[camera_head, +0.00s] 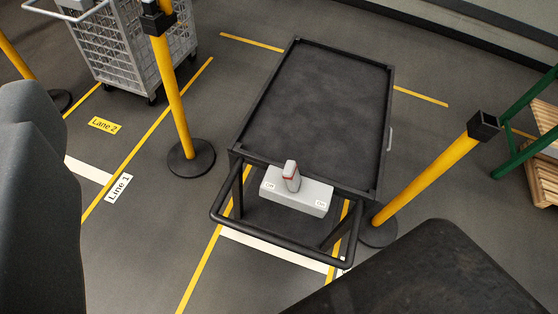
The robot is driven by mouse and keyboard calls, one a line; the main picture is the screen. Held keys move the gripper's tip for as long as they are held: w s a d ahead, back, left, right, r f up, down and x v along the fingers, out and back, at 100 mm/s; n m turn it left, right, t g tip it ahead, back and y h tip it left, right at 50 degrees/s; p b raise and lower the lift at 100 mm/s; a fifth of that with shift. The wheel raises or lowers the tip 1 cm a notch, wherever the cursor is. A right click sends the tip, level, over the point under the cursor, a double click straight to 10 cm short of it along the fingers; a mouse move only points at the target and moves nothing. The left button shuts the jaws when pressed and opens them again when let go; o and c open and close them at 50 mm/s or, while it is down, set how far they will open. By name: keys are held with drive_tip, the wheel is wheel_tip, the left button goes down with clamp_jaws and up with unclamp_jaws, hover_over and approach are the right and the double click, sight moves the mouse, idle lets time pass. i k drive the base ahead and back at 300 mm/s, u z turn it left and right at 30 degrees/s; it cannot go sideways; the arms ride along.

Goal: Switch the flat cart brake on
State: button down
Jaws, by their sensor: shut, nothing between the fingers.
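The flat cart (335,182) stands in the middle, with a low dark rimmed deck and a black tube push handle (285,249) at its near end. A light grey brake box (300,198) sits between deck and handle. A grey brake lever (291,176) with a red band stands up near the middle of the box. Small labels sit at the box's left and right ends; the right one seems to read "Off", the left is too small to read surely. No gripper fingers can be made out; nothing touches the lever.
Yellow posts stand left (172,105) and right (425,180) of the cart on round black bases. A grey wire cart (145,45) is at top left. A green frame with wooden pallets (546,150) is at right. Dark parts of mine cover the left edge and bottom right.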

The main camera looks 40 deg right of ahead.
sight(291, 173)
drive_tip(key=i, duration=0.85)
drive_tip(key=u, duration=0.05)
